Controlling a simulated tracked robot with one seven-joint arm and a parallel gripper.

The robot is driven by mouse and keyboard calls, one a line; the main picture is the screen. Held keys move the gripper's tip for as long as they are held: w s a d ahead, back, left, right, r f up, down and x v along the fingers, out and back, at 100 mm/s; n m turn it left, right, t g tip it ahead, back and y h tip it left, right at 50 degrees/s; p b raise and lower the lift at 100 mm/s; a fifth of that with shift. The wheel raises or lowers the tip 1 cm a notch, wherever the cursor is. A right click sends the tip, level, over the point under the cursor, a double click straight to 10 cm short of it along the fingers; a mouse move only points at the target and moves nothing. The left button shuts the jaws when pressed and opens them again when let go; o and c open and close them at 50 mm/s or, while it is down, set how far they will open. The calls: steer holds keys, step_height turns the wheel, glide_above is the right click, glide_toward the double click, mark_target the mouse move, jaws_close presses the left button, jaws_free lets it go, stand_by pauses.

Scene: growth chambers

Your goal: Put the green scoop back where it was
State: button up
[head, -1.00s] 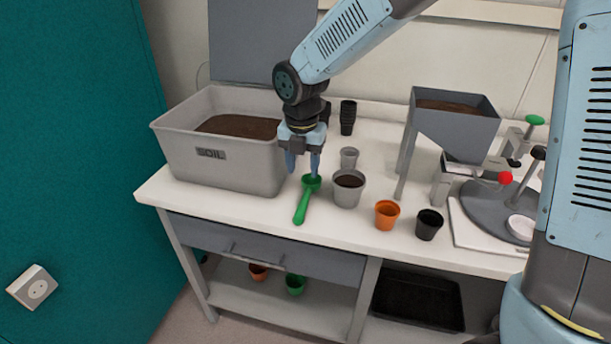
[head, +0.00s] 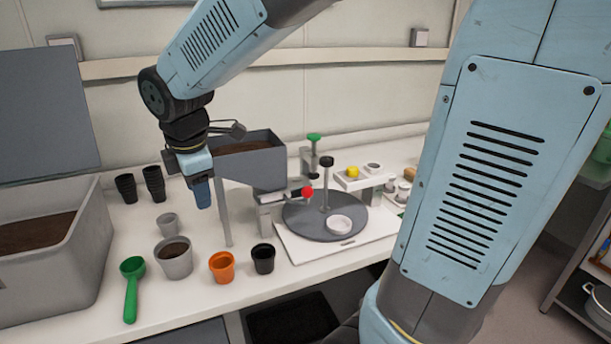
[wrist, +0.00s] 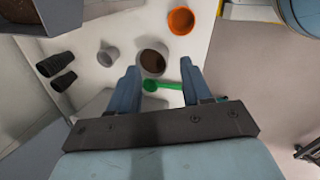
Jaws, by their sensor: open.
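The green scoop (head: 131,288) lies on the white bench top, between the soil bin and the grey pot, its handle toward the front edge. It also shows in the wrist view (wrist: 163,86), seen between and beyond my fingers. My gripper (head: 203,196) is open and empty, raised above the bench to the right of the scoop, near the hopper's leg. In the wrist view my two fingers (wrist: 158,85) stand apart with nothing held between them.
The soil bin (head: 85,258) stands at left. A soil-filled grey pot (head: 176,262), a smaller grey pot (head: 167,223), an orange pot (head: 222,267) and black pots (head: 263,259) stand nearby. The hopper (head: 250,165) and turntable (head: 345,222) are to the right.

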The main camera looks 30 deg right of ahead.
steer(key=s+d+r+m+t, duration=0.1)
steer(key=s+d+r+m, duration=0.1)
steer(key=s+d+m, duration=0.4)
steer(key=s+d+r+m+t, duration=0.1)
steer(key=s+d+r+m, duration=0.1)
steer(key=s+d+m, duration=0.5)
steer(key=d+m, duration=0.3)
steer(key=m, duration=0.3)
steer(key=shift+s+d+r, duration=0.25)
steer(key=shift+d+r, duration=0.1)
steer(key=shift+d, duration=0.05)
steer(key=shift+c, duration=0.6)
